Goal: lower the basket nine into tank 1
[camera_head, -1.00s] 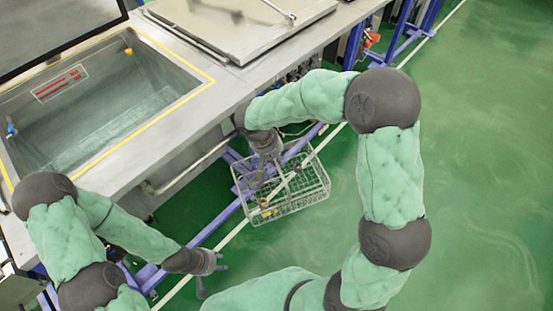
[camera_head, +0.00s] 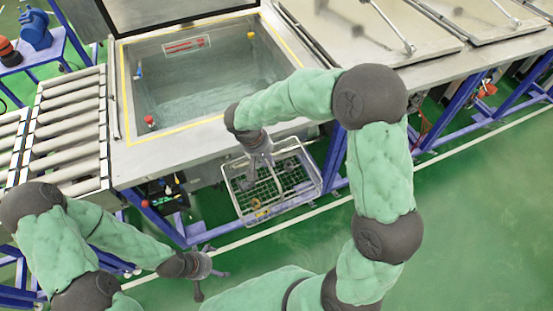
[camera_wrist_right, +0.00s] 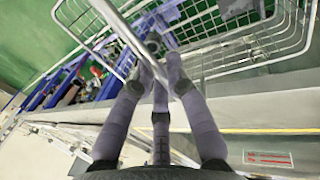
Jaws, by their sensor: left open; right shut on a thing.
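A wire basket (camera_head: 306,191) hangs in front of the tank bench, below and just outside the front edge of the open tank (camera_head: 207,73). My right gripper (camera_head: 262,163) is shut on the basket's handle, and in the right wrist view the gripper (camera_wrist_right: 158,80) closes around the metal handle bar (camera_wrist_right: 116,28). The basket wires (camera_wrist_right: 240,40) also show there. A few small parts lie on the basket floor. My left gripper (camera_head: 206,274) is open and empty, low at the left, apart from the basket. The number on the basket cannot be read.
A roller conveyor (camera_head: 68,130) stands left of the open tank. Closed metal lids (camera_head: 370,30) with handles cover the bench to the right. A blue motor unit (camera_head: 36,30) stands at the far left. Green floor (camera_head: 480,220) is clear at the right.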

